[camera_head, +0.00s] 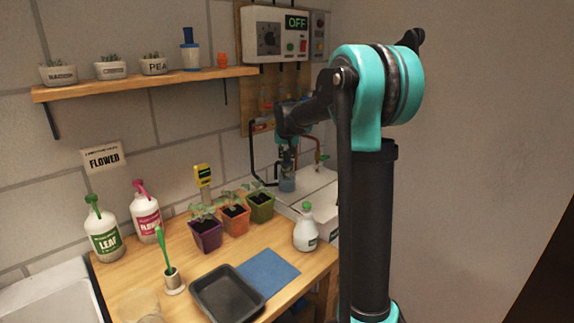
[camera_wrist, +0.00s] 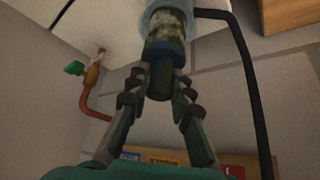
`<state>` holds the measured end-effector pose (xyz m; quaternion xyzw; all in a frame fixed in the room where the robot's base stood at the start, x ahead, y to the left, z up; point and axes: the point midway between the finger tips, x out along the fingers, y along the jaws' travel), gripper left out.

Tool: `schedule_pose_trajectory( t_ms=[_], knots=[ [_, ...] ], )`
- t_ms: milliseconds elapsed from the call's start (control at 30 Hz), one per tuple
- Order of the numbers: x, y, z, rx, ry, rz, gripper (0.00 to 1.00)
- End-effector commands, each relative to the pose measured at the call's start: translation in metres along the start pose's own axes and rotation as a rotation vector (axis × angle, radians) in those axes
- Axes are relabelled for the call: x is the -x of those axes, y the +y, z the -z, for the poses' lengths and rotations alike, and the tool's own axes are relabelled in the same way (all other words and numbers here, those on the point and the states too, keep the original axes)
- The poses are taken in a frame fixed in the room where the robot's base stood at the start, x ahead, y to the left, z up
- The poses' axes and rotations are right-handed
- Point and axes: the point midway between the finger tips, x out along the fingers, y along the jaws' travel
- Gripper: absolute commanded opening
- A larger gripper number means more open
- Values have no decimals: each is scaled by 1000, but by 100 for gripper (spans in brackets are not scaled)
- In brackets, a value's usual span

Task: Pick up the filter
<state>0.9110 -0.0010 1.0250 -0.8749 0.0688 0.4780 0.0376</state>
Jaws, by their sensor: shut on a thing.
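The filter (camera_wrist: 167,27) shows in the wrist view as a mottled green cylinder with a dark blue end. In the head view my gripper (camera_head: 287,158) points down above the clear cup (camera_head: 287,184) by the wall at the back right. The filter is too small there to make out clearly.
A black hose and pipe with a green-handled valve (camera_wrist: 75,68) run close by. A blue-and-white cylindrical item (camera_head: 190,50) stands on the shelf (camera_head: 150,82). The wall panel (camera_head: 280,35) reads OFF.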

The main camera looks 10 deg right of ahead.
Motion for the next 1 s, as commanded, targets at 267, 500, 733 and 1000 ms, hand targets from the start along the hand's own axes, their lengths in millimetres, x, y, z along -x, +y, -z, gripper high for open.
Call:
schedule_pose_trajectory(
  t_ms=[267,500,733,1000],
  knots=[
    [59,0,37,0,0,0,0],
    [105,0,67,0,0,0,0],
    [127,0,81,0,0,0,0],
    [131,0,84,0,0,0,0]
  ],
)
